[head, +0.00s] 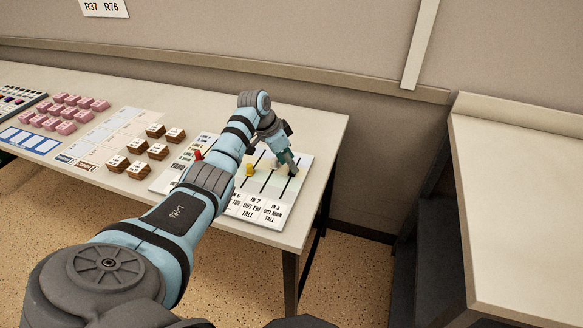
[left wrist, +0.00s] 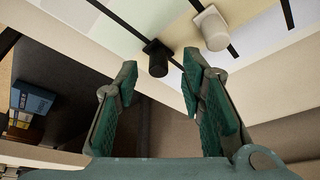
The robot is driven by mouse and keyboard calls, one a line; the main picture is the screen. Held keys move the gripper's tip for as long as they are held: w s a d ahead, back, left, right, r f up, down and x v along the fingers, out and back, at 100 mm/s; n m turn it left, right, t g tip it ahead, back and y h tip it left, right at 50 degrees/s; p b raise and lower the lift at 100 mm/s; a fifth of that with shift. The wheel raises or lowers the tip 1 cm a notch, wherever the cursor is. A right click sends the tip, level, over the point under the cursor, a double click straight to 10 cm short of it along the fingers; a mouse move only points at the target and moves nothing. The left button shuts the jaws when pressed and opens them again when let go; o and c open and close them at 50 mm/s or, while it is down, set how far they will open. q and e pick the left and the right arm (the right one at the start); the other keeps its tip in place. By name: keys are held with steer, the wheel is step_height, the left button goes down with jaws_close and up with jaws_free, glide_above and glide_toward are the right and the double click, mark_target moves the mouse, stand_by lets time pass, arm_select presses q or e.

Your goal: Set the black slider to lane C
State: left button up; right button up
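The slider board (head: 274,217) lies near the right end of the long table, with dark slots and printed labels. The black slider (left wrist: 157,60) shows in the left wrist view as a dark knob on a slot, just beyond and between my left fingertips. In the head view my gripper seems to hide it. My left gripper (head: 287,160) is over the right part of the board. Its fingers (left wrist: 160,78) are apart with nothing between them. A white slider (left wrist: 211,28) stands close to the black one. Lane letters are not readable. My right gripper is not in view.
A yellow slider (head: 249,170) and a red slider (head: 199,155) stand further left on the board. Brown-and-white blocks (head: 157,151) and pink blocks (head: 67,112) sit left of it. Another table (head: 525,200) stands right, across a gap. The wall is behind.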

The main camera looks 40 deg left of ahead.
arm_select(q)
steer(key=shift+x, duration=0.95)
steer(key=shift+d+r, duration=0.1)
jaws_close()
